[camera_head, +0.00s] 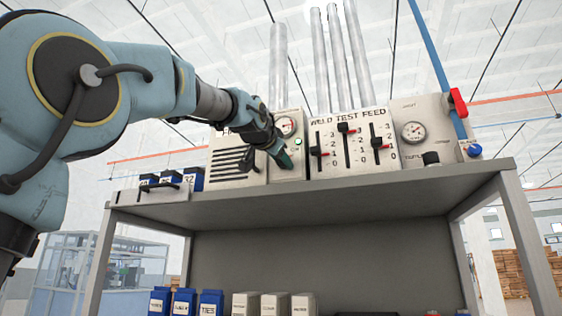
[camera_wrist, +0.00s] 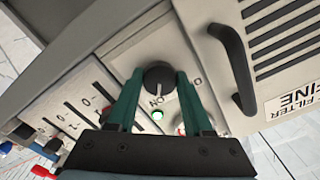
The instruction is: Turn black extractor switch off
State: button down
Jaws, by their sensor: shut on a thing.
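The black extractor switch (camera_wrist: 158,77) is a round knob on a pale panel in the wrist view. An "ON" label and a lit green lamp (camera_wrist: 157,114) are beside it, and an "O" mark is to its right. My gripper (camera_wrist: 160,75) has its two green fingers on either side of the knob, shut on it. In the head view my gripper (camera_head: 284,161) reaches the lower part of the panel, under the gauge (camera_head: 286,126), and hides the knob. The green lamp (camera_head: 298,141) shows there too.
A black handle (camera_wrist: 233,68) and slotted filter panel stand close beside the knob. The weld test feed panel (camera_head: 358,128) has several sliders. A red valve handle (camera_head: 458,102) is at the right. Blue boxes (camera_head: 194,179) sit at the left of the grey shelf (camera_head: 300,202).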

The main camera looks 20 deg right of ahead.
jog(key=shift+n+b, duration=1.6)
jog(key=shift+n, duration=6.4)
jog(key=shift+c, duration=1.5)
grip_release()
jog(key=shift+s, duration=0.1)
jog(key=b+v, duration=0.4)
jog(key=v, duration=0.6)
jog(key=shift+s+a, duration=0.25)
jog(key=shift+s, duration=0.05)
